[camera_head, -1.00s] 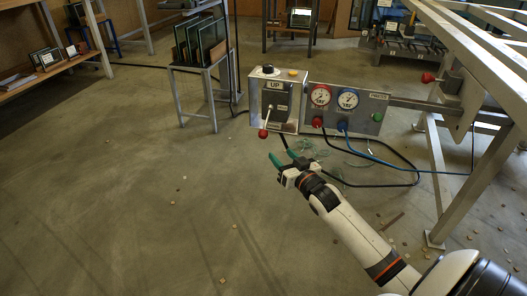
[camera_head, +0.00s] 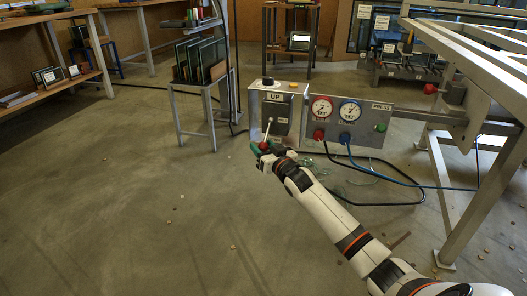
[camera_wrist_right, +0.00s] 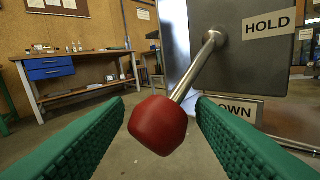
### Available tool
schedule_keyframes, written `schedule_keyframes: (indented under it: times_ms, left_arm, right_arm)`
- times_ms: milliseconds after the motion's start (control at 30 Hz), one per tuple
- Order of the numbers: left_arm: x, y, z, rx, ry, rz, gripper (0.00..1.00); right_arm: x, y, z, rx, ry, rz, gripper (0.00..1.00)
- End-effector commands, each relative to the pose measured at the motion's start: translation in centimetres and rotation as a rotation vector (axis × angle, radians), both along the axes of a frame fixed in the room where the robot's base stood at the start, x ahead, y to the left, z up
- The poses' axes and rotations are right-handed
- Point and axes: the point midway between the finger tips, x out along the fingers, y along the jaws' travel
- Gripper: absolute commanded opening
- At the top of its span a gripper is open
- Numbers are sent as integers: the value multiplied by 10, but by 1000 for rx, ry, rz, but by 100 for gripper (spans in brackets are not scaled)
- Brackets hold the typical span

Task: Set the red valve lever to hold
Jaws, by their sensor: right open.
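The valve lever, a metal rod with a red ball knob (camera_head: 263,146), sticks out of the front of a grey control box (camera_head: 254,112). It slants downward from its pivot. In the right wrist view the red knob (camera_wrist_right: 158,125) fills the middle, and the rod runs up to the pivot beside the HOLD label (camera_wrist_right: 269,23). A partly hidden DOWN label (camera_wrist_right: 238,108) is below; the UP label (camera_head: 276,97) is at the top of the box face. My right gripper (camera_head: 262,151) is open, its green fingers on either side of the knob, with visible gaps. My left gripper is out of view.
A gauge panel (camera_head: 372,110) with red, blue and green knobs adjoins the box on the right. Hoses hang below it. A metal tilting frame (camera_head: 480,50) stands at right. A glass rack (camera_head: 200,62) stands behind left.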

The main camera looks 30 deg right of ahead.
Motion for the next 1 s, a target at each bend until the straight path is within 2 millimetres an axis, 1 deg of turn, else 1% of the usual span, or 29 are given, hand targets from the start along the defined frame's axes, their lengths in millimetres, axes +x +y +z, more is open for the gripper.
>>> schedule_keyframes:
  times_ms: [300, 333, 633, 1000]
  left_arm:
    - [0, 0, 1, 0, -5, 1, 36]
    - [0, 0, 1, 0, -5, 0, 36]
    - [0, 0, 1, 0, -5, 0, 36]
    - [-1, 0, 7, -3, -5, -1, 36]
  right_arm:
    - [3, 0, 0, 0, 0, 0, 51]
    - [3, 0, 0, 0, 0, 0, 49]
    - [3, 0, 0, 0, 0, 0, 0]
    - [2, 1, 3, 11, 9, 0, 0]
